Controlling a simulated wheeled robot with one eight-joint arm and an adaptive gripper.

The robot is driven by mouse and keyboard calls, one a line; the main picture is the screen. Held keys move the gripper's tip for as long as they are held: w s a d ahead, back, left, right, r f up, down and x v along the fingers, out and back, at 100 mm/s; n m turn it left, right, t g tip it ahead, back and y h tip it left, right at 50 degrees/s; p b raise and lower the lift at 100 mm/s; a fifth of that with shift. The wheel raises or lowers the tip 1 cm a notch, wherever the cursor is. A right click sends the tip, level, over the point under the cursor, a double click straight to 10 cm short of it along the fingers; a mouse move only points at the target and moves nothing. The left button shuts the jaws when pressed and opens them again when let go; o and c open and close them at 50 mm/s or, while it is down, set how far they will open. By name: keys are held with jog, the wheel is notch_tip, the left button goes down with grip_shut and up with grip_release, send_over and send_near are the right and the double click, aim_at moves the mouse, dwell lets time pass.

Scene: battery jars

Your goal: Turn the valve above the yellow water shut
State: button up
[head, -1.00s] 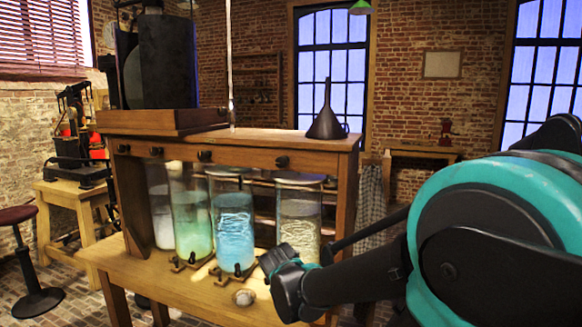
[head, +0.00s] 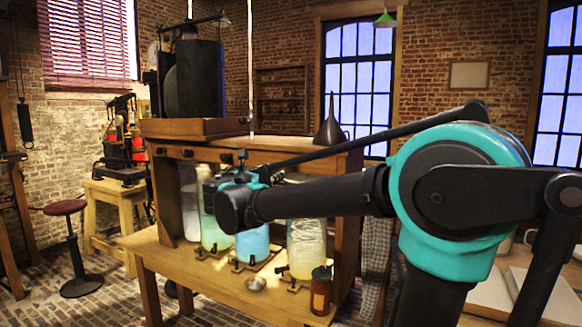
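The jar of pale yellow water (head: 304,252) stands at the right end of the row on the wooden bench. Dark round valves (head: 187,153) sit along the wooden rail above the jars. The valve above the yellow jar is not clearly visible; my arm crosses that part of the rail. My gripper (head: 226,180) is in front of the rail, left of the yellow jar, over the tops of the green water jar (head: 216,236) and blue water jar (head: 253,245). My wrist hides most of its fingers, so I cannot tell its opening or any contact.
A cloudy, pale jar (head: 189,210) stands at the left. A brown bottle (head: 320,292) and a small metal bowl (head: 256,284) are near the bench's front edge. A dark funnel (head: 331,127) stands on the shelf top.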

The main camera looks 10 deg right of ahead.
jog(key=x, duration=1.5)
jog(key=shift+w, duration=0.2)
jog(key=shift+c, duration=0.3)
jog(key=c, duration=1.1)
